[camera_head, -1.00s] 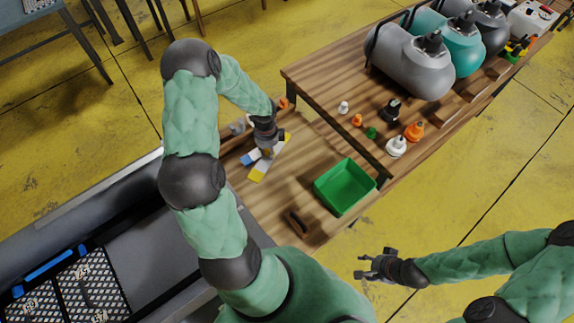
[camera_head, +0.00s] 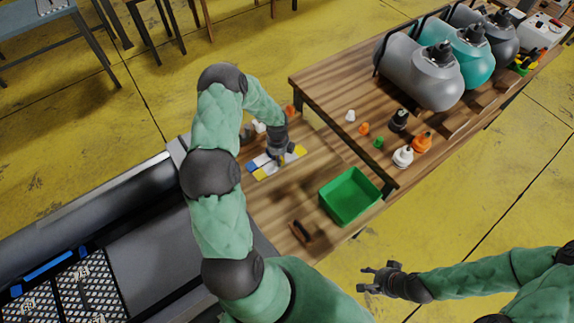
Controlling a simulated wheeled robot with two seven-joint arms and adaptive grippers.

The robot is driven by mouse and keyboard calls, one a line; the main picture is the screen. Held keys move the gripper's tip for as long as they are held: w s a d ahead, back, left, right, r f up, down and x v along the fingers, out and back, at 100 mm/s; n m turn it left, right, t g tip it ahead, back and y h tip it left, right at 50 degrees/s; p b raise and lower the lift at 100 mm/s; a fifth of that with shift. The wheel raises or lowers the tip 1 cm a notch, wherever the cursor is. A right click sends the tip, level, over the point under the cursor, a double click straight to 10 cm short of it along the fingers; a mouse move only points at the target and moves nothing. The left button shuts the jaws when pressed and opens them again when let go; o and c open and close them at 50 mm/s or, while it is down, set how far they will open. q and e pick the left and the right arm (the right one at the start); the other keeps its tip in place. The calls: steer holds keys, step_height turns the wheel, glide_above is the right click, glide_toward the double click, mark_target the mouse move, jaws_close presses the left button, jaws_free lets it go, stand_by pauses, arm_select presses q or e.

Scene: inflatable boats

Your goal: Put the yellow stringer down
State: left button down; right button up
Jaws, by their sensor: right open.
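The yellow stringer (camera_head: 262,173), a pale strip with yellow ends, lies low at the wooden bench; its other yellow end shows right of my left gripper (camera_head: 279,157). A similar strip with a blue end (camera_head: 252,166) lies close beside it, roughly parallel. My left gripper points down over the middle of the strips and hides part of them. Its fingers are too small and covered to tell whether they grip the stringer, and I cannot tell whether the stringer touches the bench. My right gripper (camera_head: 369,280) is open and empty, over the floor right of the bench.
A green bin (camera_head: 350,196) stands on the bench right of the strips, with a dark handle-like object (camera_head: 300,231) in front. White and orange small parts lie behind my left gripper. The higher table (camera_head: 330,90) carries small fittings and large cylinders (camera_head: 417,72).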

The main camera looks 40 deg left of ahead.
mark_target(287, 158)
arm_select(q)
steer(key=w+f, duration=0.2)
steer(key=f, duration=0.1)
steer(key=w+d+f+b, duration=0.1)
steer(key=f, duration=0.1)
steer(key=shift+w+d, duration=0.1)
steer(key=shift+w, duration=0.25)
steer(key=shift+f+b, duration=0.45)
steer(key=shift+f, duration=1.05)
steer(key=shift+f, duration=0.1)
steer(key=c, duration=1)
jaws_free()
